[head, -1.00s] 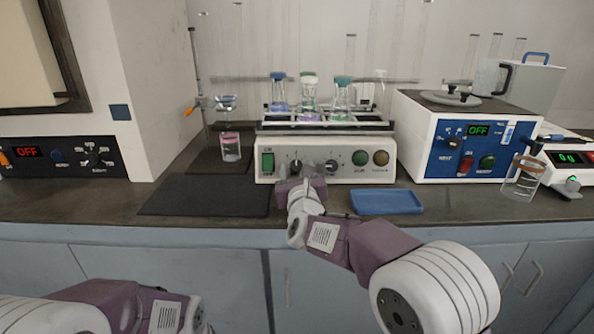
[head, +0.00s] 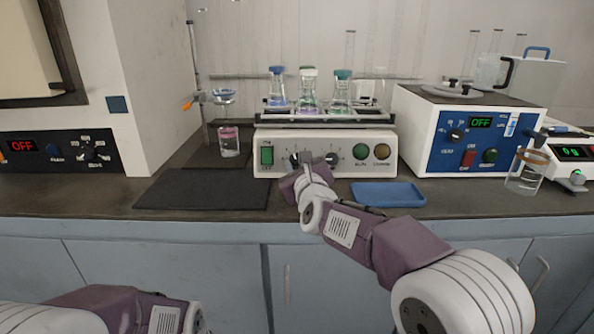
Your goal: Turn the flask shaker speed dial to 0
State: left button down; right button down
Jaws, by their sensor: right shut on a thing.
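The flask shaker (head: 380,141) is a cream box on the bench. Its front has a lit green switch (head: 267,156), dark knobs, and green and amber round buttons. My right gripper (head: 303,160) is at the panel, shut on the left knob, the speed dial, which it mostly hides. The dial's marks and pointer cannot be read. Another dark knob (head: 332,156) shows just right of the gripper, apart from it. Capped flasks (head: 309,92) with blue, white and teal tops stand in the shaker's rack. My left arm is low at left; its gripper is out of view.
A blue tray (head: 389,195) lies in front of the shaker at right, close to my right arm. A dark mat (head: 205,191) lies at left. A blue-fronted device (head: 475,145) reading OFF and a glass beaker (head: 525,176) stand at right.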

jog(key=n+g+y+b, duration=0.1)
jog(key=n+b, duration=0.2)
jog(key=n, duration=0.2)
jog(key=shift+d+n+b, duration=0.15)
jog(key=shift+n+b, duration=0.15)
jog(key=shift+b, duration=0.1)
jog(key=shift+w+n+g+y+b, duration=0.1)
jog(key=shift+n+g+y+b, duration=0.2)
jog(key=shift+n+g, duration=0.15)
jog(key=shift+r+n+g, duration=0.25)
jog(key=shift+n, duration=0.8)
jog(key=shift+r+n+g+p, duration=0.25)
jog(key=shift+n+g+p, duration=0.15)
jog(key=shift+n+p, duration=0.5)
jog(key=n+g+p, duration=0.1)
jog(key=n+p, duration=0.2)
jog(key=p, duration=0.1)
jog(key=shift+r+n+p, duration=0.1)
jog(key=shift+n+p, duration=0.2)
jog(key=shift+n, duration=0.1)
jog(key=shift+n+g+p, duration=0.4)
jog(key=shift+n+p, duration=0.4)
jog(key=shift+p, duration=0.3)
jog(key=shift+f, duration=0.2)
